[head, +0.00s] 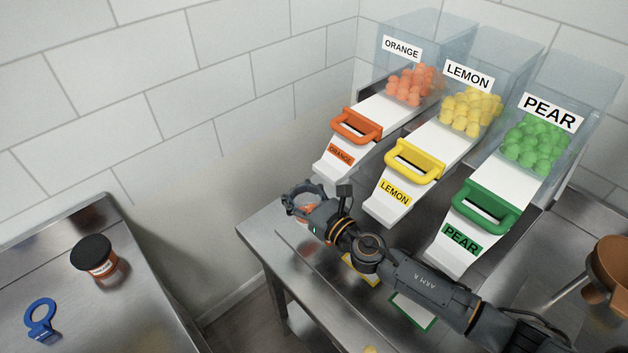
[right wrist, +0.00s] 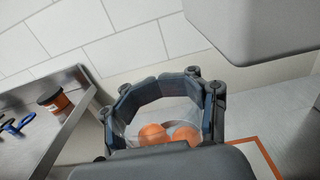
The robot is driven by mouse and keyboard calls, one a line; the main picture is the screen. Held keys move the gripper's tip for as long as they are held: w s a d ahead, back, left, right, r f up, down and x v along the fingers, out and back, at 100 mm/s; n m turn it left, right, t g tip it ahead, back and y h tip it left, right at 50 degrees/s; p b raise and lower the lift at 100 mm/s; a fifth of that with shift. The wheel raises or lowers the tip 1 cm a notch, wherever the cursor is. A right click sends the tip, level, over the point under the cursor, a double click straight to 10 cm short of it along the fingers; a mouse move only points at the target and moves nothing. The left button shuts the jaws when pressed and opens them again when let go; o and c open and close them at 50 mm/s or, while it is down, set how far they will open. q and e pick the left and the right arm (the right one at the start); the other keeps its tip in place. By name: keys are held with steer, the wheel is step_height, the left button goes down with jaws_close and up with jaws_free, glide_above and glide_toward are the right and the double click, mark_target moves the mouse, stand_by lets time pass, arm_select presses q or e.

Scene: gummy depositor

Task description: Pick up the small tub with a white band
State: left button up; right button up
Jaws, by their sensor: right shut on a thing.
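My right gripper (head: 302,192) is shut around a small clear tub (head: 305,210), below the front of the orange chute. The right wrist view shows the gripper (right wrist: 165,82) curved round the tub (right wrist: 140,122), with orange balls inside. The tub looks upright; its lower part is hidden by the gripper, and a white band on it cannot be made out. A jar with a black lid (head: 95,256) and a pale band stands apart on the left counter.
The orange (head: 340,160), lemon (head: 395,195) and pear (head: 460,240) chutes overhang the steel table. Yellow-edged (head: 360,275) and green-edged (head: 412,310) mats lie below. A blue ring-handled tool (head: 40,318) lies on the left counter. A gap separates counter and table.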

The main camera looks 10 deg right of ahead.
steer(key=s+a, duration=0.1)
steer(key=a, duration=0.3)
steer(key=s+a, duration=0.1)
steer(key=a, duration=0.3)
steer(key=s+a, duration=0.2)
steer(key=a, duration=0.3)
steer(key=shift+a, duration=0.1)
steer(key=shift+c, duration=0.3)
